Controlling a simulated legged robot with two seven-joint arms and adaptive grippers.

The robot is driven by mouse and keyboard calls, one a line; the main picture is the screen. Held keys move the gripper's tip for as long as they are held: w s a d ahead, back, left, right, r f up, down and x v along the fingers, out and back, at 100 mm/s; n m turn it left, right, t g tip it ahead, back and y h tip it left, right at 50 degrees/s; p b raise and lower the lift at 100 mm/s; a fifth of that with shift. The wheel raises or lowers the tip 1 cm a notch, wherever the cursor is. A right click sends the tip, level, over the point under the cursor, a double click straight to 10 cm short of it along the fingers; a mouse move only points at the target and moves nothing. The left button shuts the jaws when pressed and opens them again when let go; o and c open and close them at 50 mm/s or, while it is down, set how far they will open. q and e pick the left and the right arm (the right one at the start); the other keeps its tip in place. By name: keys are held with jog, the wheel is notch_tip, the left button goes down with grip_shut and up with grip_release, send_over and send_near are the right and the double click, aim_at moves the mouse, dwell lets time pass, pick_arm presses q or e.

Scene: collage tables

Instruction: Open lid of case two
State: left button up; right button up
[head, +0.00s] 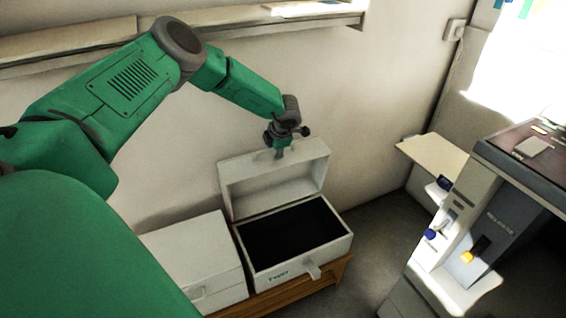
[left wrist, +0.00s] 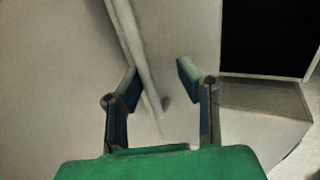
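A white case (head: 295,262) stands open, with its lid (head: 275,172) raised at the back and a dark interior (head: 292,232) showing. Its front has a small latch tab and a label too small to read surely. A second white case (head: 195,258) to its left is closed. I cannot tell which is numbered two. My left gripper (head: 280,152) is at the top edge of the raised lid. In the left wrist view my left gripper (left wrist: 158,77) has its fingers apart, with the thin lid edge (left wrist: 132,40) seen between them. My right gripper is not in view.
Both cases sit on a low wooden bench (head: 285,295) against the wall. A shelf (head: 250,28) runs along the wall above. A grey machine (head: 500,215) and a pale tabletop (head: 438,160) stand at the right. Floor shows between the bench and the machine.

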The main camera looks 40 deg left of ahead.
pick_arm(q)
jog(key=s+d, duration=0.4)
jog(key=d, duration=0.5)
jog(key=shift+d, duration=0.4)
jog(key=a+r+p+v, duration=0.1)
jog(key=a+p+v, duration=0.1)
jog(key=p+v, duration=1.2)
jog(key=shift+v, duration=0.95)
jog(key=shift+w, duration=0.25)
